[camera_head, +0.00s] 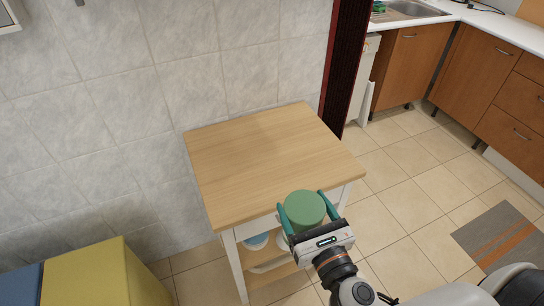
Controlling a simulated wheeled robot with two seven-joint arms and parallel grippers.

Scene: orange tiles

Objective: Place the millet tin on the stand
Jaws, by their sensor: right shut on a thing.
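A green round tin (305,207) is between the teal fingers of my right gripper (302,204), which is shut on it. I take it to be the millet tin; no label shows. The tin is at the near edge of the stand (262,155), a small wooden-topped table with white legs. Its green top overlaps the stand's front edge in the picture; I cannot tell whether it touches. The stand's top is bare. My left gripper is not in view.
White and blue dishes (256,241) sit on the stand's lower shelf. A yellow box-like block (108,275) is at lower left. A tiled wall (130,90) stands behind the stand. Wooden cabinets (412,66) are at upper right. Tiled floor is open to the right, with a striped mat (505,235).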

